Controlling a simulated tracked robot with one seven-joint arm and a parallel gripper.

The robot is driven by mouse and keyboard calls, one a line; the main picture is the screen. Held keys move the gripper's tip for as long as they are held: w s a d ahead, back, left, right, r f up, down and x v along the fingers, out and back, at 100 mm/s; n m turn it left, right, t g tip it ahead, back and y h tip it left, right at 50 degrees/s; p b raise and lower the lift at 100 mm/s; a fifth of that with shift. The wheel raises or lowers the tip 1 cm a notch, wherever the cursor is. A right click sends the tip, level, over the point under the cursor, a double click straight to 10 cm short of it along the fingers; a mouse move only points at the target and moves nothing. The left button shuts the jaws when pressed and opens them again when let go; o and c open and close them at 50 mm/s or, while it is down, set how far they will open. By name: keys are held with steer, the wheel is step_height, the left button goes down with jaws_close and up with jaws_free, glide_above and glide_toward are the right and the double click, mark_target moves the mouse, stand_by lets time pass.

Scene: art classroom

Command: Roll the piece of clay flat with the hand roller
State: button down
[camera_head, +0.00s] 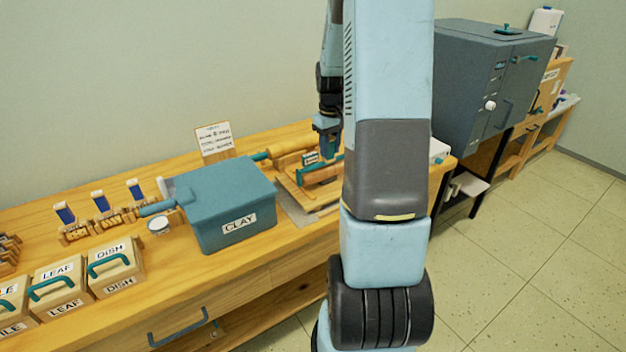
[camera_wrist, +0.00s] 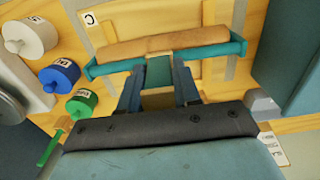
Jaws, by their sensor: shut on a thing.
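My gripper (camera_head: 326,145) is shut on the hand roller, over the work board on the table. In the wrist view, the fingers of my gripper (camera_wrist: 158,90) close from both sides on the roller's handle. The hand roller (camera_wrist: 160,46) has a tan cylinder in a teal frame, lying crosswise ahead of the fingers. The roller (camera_head: 320,173) also shows in the head view, partly behind my arm. The wooden board (camera_wrist: 207,14) lies beneath it. I cannot make out the piece of clay; the roller and my arm may hide it. Whether the roller touches the board is unclear.
A blue-grey bin marked CLAY (camera_head: 228,228) stands left of the board. A wooden rolling pin (camera_head: 288,146) lies behind. White (camera_wrist: 30,38), blue (camera_wrist: 58,75) and green (camera_wrist: 82,104) jars stand left in the wrist view. A grey kiln (camera_head: 480,85) stands at right.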

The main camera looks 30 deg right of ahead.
steer(key=shift+f, duration=0.15)
steer(key=shift+w, duration=0.8)
steer(key=shift+w+a, duration=0.1)
steer(key=shift+w, duration=1.3)
